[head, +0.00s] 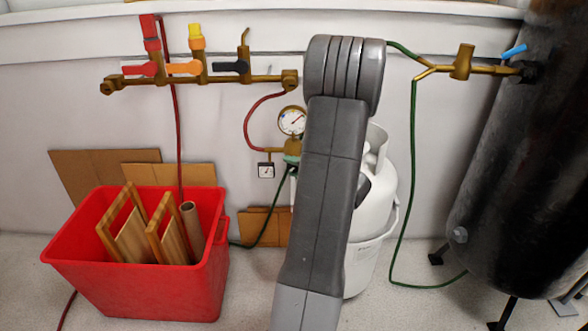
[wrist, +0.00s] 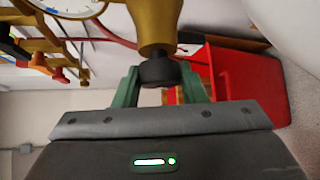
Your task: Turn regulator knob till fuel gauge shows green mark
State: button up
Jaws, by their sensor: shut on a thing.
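The round white fuel gauge (head: 292,121) sits on top of the brass regulator (head: 283,147) in the head view. Its needle and any green mark are too small to read surely. In the wrist view only the edge of the gauge (wrist: 68,8) shows at top left. The dark regulator knob (wrist: 158,71) is below the brass body (wrist: 155,25). My gripper (wrist: 160,88) has its green fingers on either side of the knob and is shut on it. In the head view my arm hides most of the gripper.
A white gas cylinder (head: 378,215) stands behind my arm. A red crate (head: 135,290) with wooden pieces is at left. A brass manifold (head: 215,80) with coloured valve handles runs along the wall. A dark tank (head: 510,180) is at right. Red and green hoses hang nearby.

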jog(key=shift+f+b, duration=0.15)
jog(key=shift+b, duration=0.35)
jog(key=o, duration=1)
jog(key=p+v, duration=0.3)
jog(key=v, duration=1.1)
jog(key=shift+f, duration=0.2)
jog(key=shift+w, duration=0.1)
jog(key=b+x, duration=0.1)
jog(key=x, duration=0.5)
jog(key=b+x, duration=0.1)
jog(key=x, duration=0.5)
jog(key=shift+a+r+b, duration=0.2)
jog(key=shift+b, duration=0.1)
jog(key=shift+x, duration=0.8)
